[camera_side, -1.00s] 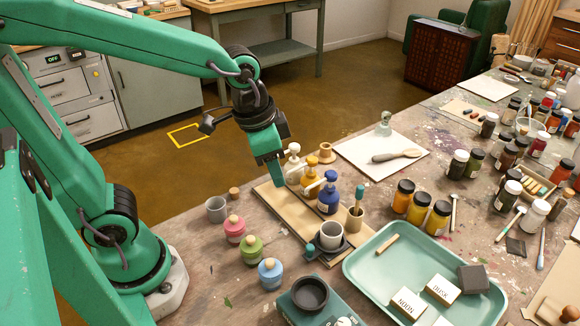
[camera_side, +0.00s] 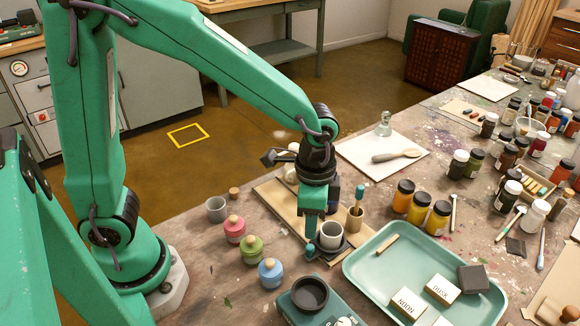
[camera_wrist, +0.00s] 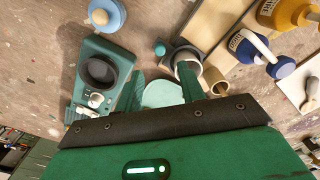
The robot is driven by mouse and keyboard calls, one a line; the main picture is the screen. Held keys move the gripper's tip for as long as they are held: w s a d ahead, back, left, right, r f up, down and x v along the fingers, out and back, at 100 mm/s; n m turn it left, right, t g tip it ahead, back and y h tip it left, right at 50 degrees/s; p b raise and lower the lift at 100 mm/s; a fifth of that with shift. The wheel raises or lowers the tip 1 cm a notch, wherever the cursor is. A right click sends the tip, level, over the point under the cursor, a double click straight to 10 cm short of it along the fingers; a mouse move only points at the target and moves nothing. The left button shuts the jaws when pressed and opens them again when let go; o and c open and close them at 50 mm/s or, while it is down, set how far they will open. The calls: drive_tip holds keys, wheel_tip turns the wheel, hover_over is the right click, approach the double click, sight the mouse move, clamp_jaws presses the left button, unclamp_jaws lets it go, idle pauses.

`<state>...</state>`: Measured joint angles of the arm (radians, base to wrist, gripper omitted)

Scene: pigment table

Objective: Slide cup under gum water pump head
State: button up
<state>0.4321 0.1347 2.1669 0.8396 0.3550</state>
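A small whitish cup (camera_side: 331,237) stands upright in a dark holder at the near end of a wooden board (camera_side: 268,192). My gripper (camera_side: 311,238) points down at the cup's left side in the side view. In the wrist view its two green fingers (camera_wrist: 158,72) are apart. The right finger overlaps the mouth of the cup (camera_wrist: 186,56); I cannot tell whether it touches. A blue pump bottle (camera_wrist: 252,46) and a yellow one (camera_wrist: 290,13) show in the wrist view. I cannot tell which holds gum water.
A brush pot (camera_side: 355,218) stands right of the cup. A mint tray (camera_side: 378,268) lies to the right, and a scale with a black bowl (camera_side: 310,294) is in front. Pink (camera_side: 234,229), green (camera_side: 251,248) and blue (camera_side: 270,272) jars line the left.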

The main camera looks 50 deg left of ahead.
sight(310, 247)
drive_tip(key=shift+f, duration=3.85)
clamp_jaws()
